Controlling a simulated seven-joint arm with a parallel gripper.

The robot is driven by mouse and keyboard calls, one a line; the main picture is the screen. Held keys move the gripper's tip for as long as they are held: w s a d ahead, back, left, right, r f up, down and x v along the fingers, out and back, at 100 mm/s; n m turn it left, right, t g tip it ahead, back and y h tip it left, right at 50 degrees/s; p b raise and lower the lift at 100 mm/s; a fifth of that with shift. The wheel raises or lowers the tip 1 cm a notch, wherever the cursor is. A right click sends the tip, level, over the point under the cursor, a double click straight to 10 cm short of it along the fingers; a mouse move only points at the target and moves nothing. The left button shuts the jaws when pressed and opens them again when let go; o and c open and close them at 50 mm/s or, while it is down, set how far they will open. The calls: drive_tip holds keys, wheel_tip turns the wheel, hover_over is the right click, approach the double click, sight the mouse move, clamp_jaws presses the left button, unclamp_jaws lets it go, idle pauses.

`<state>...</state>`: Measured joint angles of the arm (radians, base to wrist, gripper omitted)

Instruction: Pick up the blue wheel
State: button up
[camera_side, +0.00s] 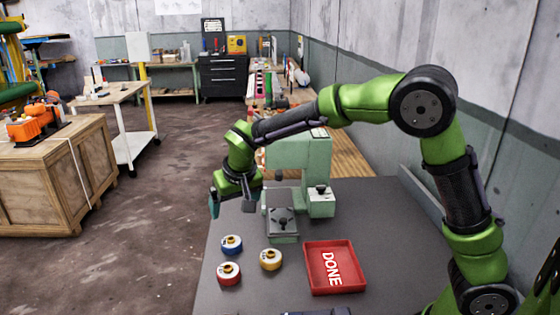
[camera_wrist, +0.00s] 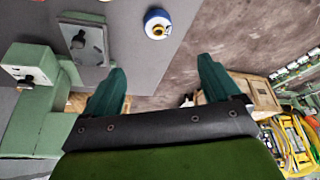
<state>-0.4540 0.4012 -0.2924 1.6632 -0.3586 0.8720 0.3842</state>
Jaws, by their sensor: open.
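The blue wheel (camera_side: 231,244) sits on the dark grey table, with a white top and a yellow centre. In the wrist view the blue wheel (camera_wrist: 157,24) lies beyond and between my two fingertips, near the top edge of the picture. My gripper (camera_side: 231,205) is open and empty, raised above the table beside the green machine. In the wrist view the green fingers of my gripper (camera_wrist: 162,68) stand wide apart, with nothing between them.
A red wheel (camera_side: 229,273) and a yellow wheel (camera_side: 270,259) sit close to the blue one. A red tray marked DONE (camera_side: 310,284) lies to their right. The green machine (camera_side: 297,160) with a metal plate (camera_side: 282,222) stands behind them.

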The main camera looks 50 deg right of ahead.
sight(230, 238)
drive_tip(key=x, duration=1.6)
drive_tip(key=shift+s+d+f, duration=0.1)
drive_tip(key=shift+d+f, duration=0.05)
drive_tip(key=shift+f, duration=0.25)
drive_tip(key=c, duration=1.4)
drive_tip(key=shift+r, duration=0.1)
drive_tip(key=shift+c, duration=0.2)
